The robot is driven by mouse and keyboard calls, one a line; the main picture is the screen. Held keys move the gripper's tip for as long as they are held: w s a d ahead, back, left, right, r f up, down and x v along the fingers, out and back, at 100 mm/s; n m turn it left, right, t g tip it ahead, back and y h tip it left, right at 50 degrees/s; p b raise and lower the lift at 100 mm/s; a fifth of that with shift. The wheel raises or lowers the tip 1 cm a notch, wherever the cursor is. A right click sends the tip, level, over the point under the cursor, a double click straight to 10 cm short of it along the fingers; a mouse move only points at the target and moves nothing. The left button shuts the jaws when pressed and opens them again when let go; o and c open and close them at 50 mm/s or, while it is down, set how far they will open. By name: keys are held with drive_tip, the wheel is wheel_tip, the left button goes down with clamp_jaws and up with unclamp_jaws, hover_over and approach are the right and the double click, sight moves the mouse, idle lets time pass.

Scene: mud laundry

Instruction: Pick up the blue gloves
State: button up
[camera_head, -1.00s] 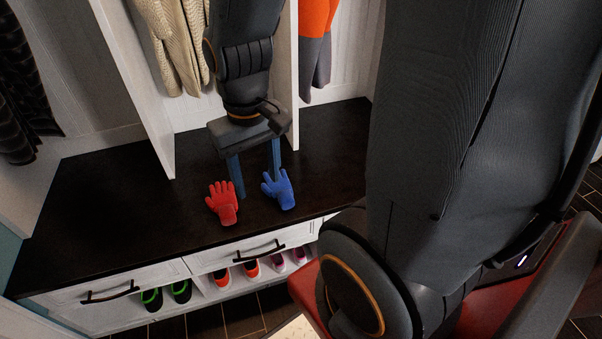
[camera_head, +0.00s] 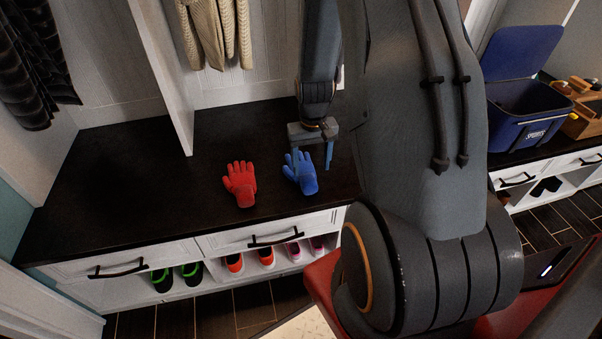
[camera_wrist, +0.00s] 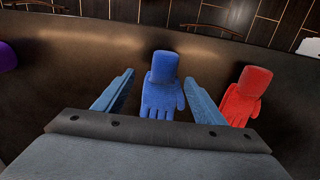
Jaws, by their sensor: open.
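The blue gloves (camera_head: 300,172) lie on the dark bench top (camera_head: 130,185), fingers toward the wall. In the wrist view the blue gloves (camera_wrist: 161,88) sit between my two open fingers, with the cuff extending beyond the fingertips. My gripper (camera_head: 314,155) is open above and around the gloves in the head view; its fingertips also show in the wrist view (camera_wrist: 158,88). I cannot tell whether the fingers touch the gloves. Part of the gripper is seen edge-on in the head view.
Red gloves (camera_head: 240,184) lie just left of the blue ones, and close to one finger in the wrist view (camera_wrist: 246,96). A white divider (camera_head: 163,75) rises behind. A blue open bin (camera_head: 530,110) stands at right. Shoes (camera_head: 265,256) sit in cubbies below. The bench's left is clear.

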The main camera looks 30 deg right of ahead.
sight(308, 176)
drive_tip(key=shift+w+a+f, duration=0.1)
drive_tip(key=shift+f, duration=1.1)
drive_tip(key=shift+w+a+f, duration=0.1)
drive_tip(key=shift+w+f, duration=0.05)
drive_tip(key=shift+f, duration=1)
drive_tip(key=shift+w+a+f, duration=0.1)
drive_tip(key=shift+f, duration=1.1)
drive_tip(key=c, duration=1.2)
drive_tip(key=shift+o, duration=0.2)
